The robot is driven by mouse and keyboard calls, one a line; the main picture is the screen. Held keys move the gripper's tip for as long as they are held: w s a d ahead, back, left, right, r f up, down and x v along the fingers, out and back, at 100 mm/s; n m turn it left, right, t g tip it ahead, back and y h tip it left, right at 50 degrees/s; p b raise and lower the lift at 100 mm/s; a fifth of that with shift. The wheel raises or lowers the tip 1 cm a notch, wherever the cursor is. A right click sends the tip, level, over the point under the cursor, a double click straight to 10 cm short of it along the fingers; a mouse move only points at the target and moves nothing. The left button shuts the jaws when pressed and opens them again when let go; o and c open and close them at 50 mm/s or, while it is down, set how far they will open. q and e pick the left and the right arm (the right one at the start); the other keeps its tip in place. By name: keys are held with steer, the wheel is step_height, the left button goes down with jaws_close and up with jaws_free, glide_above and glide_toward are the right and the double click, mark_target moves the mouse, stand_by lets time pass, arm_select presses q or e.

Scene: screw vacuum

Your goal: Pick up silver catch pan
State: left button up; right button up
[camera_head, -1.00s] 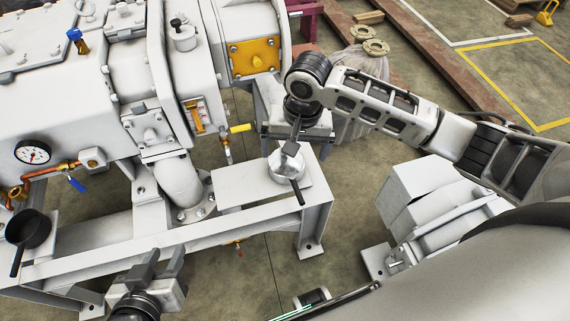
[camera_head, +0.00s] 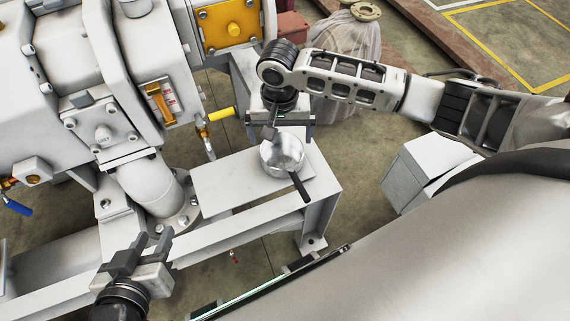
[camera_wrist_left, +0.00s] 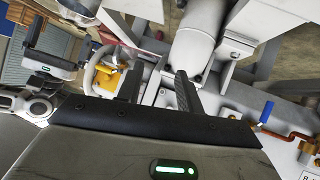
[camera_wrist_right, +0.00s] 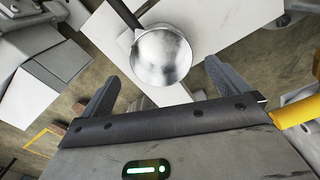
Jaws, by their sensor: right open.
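The silver catch pan (camera_head: 284,155) is a round, shiny, shallow pan with a dark handle. It sits on a pale plate on the machine's frame, with the handle towards the lower right in the head view. The right wrist view shows the pan (camera_wrist_right: 161,57) ahead of the fingers, with its handle leading away to the upper left. My right gripper (camera_wrist_right: 166,88) is open and empty, just beyond the pan's far rim in the head view; whether it touches the rim cannot be told. My left gripper (camera_head: 148,250) is open and empty over the frame at lower left.
The white machine fills the left, with a curved pipe (camera_head: 150,187) beside the plate. A yellow-handled valve (camera_head: 221,114) stands close to the right gripper. A pale box (camera_head: 425,170) stands to the right. Floor shows between frame and box.

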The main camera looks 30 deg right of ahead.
mark_target(282, 165)
step_height(282, 165, down, 4)
steer(key=shift+r+b, duration=0.2)
steer(key=shift+b, duration=0.2)
steer(key=shift+f, duration=0.5)
step_height(282, 165, down, 5)
steer(key=b, duration=0.2)
steer(key=shift+d+b, duration=0.15)
steer(key=shift+b, duration=0.15)
steer(key=shift+f, duration=0.15)
steer(key=c, duration=0.8)
arm_select(q)
step_height(282, 165, down, 7)
steer(key=w+d+g, duration=0.1)
steer(key=shift+w+d, duration=0.15)
steer(key=shift+d, duration=0.2)
